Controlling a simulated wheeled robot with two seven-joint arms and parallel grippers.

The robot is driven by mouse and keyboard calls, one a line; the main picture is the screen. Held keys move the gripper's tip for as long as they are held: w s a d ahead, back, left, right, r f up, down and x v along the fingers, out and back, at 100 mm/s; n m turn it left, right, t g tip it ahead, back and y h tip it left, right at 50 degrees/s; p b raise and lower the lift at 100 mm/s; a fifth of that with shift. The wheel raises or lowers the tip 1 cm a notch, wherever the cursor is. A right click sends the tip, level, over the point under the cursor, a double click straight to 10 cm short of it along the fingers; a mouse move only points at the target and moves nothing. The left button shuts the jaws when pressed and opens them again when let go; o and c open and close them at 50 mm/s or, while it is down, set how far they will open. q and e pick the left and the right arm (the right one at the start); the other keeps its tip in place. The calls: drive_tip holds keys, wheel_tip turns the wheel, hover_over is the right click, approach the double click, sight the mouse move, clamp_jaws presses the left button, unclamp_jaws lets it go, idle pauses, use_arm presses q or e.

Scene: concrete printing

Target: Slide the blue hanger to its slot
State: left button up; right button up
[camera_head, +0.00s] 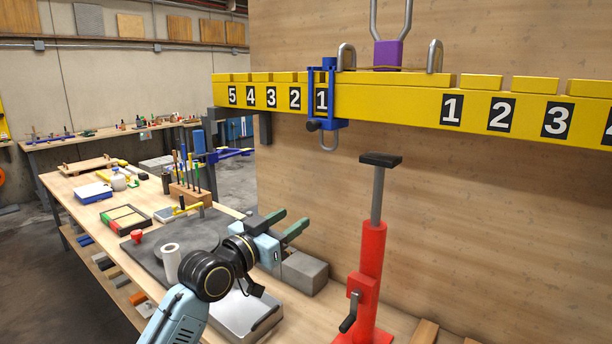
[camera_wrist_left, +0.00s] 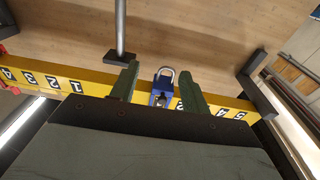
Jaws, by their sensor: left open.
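The blue hanger (camera_head: 328,98) hangs around the yellow beam (camera_head: 395,103), at the tile marked 1 of the left number row. A metal loop shows at its lower end. My left gripper (camera_head: 288,222) is open and empty, below and left of the hanger in the head view, apart from it. In the left wrist view the hanger (camera_wrist_left: 160,92) appears between my two green fingers (camera_wrist_left: 160,88), beyond them, with the beam (camera_wrist_left: 95,83) crossing behind. My right gripper does not show.
A red jack (camera_head: 369,275) with a dark top pad (camera_head: 380,159) stands right of my left gripper, under the beam. A purple block (camera_head: 388,53) with metal rods is above the beam. A workbench (camera_head: 75,185) with tools and grey blocks (camera_head: 300,272) lie lower left.

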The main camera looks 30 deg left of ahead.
sight(310, 128)
use_arm(q)
drive_tip(key=a+r+t, duration=0.4)
drive_tip(key=r, duration=0.8)
drive_tip(key=shift+n, duration=0.3)
drive_tip(key=p+x, duration=0.1)
drive_tip(key=x, duration=0.2)
drive_tip(key=p+x, duration=0.1)
drive_tip(key=x, duration=0.3)
drive_tip(key=p+x, duration=0.2)
drive_tip(key=x, duration=0.2)
drive_tip(key=shift+w+f, duration=0.25)
drive_tip(key=shift+f, duration=0.05)
drive_tip(key=shift+w+d+r, duration=0.15)
drive_tip(key=shift+w, duration=0.35)
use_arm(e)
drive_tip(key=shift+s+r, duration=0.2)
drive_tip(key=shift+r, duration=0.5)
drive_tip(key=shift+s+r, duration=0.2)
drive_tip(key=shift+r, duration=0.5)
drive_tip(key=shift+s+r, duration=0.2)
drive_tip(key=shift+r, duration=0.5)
use_arm(q)
clamp_jaws()
